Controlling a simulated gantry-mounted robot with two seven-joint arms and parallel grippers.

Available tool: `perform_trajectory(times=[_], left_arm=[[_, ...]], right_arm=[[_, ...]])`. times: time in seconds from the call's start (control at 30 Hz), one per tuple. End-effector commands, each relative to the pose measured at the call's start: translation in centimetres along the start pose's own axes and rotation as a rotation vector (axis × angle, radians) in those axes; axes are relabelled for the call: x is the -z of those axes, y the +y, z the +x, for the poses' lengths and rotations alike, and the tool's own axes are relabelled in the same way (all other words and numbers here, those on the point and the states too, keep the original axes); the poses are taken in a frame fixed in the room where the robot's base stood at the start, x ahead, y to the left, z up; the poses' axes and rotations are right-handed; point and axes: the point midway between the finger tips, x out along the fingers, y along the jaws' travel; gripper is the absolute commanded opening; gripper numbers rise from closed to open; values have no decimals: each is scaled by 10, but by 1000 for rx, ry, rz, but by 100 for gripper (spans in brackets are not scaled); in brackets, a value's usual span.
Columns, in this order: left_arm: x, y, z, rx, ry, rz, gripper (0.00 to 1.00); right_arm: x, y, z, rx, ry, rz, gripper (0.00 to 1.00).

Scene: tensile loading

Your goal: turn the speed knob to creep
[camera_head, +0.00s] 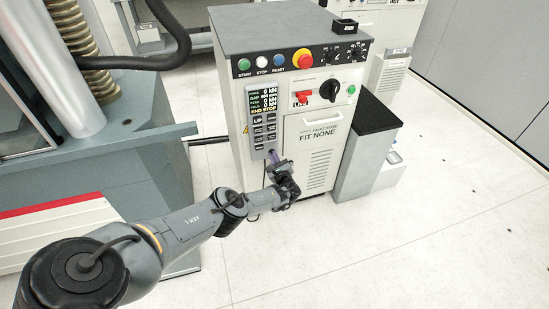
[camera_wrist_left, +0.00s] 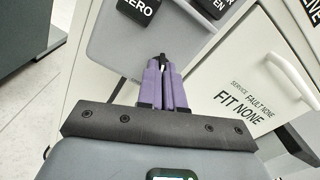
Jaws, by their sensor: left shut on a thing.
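The grey control cabinet (camera_head: 240,115) carries a dark upper panel with two small black knobs, a middle one (camera_head: 333,56) and a right one (camera_head: 358,50). A larger black rotary switch (camera_head: 331,91) sits lower on its white front. The knob labels are too small to read, so I cannot tell which is the speed knob. My left gripper (camera_head: 272,157) is just below the keypad unit, well below all the knobs. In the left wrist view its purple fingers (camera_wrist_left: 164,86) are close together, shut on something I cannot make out. My right gripper is not in view.
The keypad unit (camera_head: 264,121) with a lit display hangs on the cabinet's front; its ZERO button (camera_wrist_left: 137,10) shows in the wrist view. Above are start, stop and reset buttons and a red emergency button (camera_head: 302,58). A black-topped pedestal (camera_head: 372,118) stands right. The floor in front is clear.

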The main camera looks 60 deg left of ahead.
Motion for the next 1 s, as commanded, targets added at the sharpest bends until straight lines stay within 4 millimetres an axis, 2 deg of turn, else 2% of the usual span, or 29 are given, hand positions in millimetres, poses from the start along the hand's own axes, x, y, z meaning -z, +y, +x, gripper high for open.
perform_trajectory(times=[0.4,0.7,1.0], left_arm=[[1,2,0,-1,0,-294,0],[1,2,-1,0,2,-379,0],[1,2,-1,0,2,-391,0]], right_arm=[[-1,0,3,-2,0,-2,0],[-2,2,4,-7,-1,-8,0],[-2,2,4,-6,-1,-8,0]])
